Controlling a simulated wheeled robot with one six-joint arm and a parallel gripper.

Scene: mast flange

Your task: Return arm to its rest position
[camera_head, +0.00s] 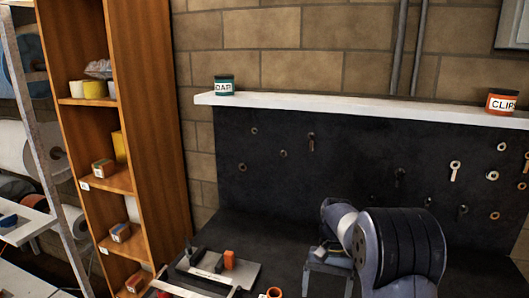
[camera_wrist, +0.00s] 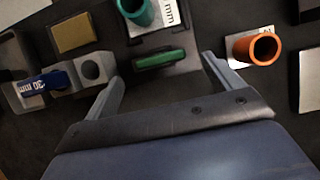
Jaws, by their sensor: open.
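My gripper (camera_wrist: 162,88) shows in the wrist view with its two fingers spread apart and nothing held between them. A flat green piece (camera_wrist: 160,59) lies near the gap between the fingertips, apart from them as far as I can tell. My arm (camera_head: 400,248) reaches in at the lower right of the head view, over the dark workbench (camera_head: 245,232). The fingertips are hidden from the head camera behind the arm links.
In the wrist view an orange ring (camera_wrist: 264,48) is right of the fingers, a green tube (camera_wrist: 138,12) beyond them, and a grey block (camera_wrist: 92,70) left. A white shelf (camera_head: 350,107) holds a teal can (camera_head: 224,86) and an orange can (camera_head: 502,102). A wooden rack (camera_head: 150,110) stands left.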

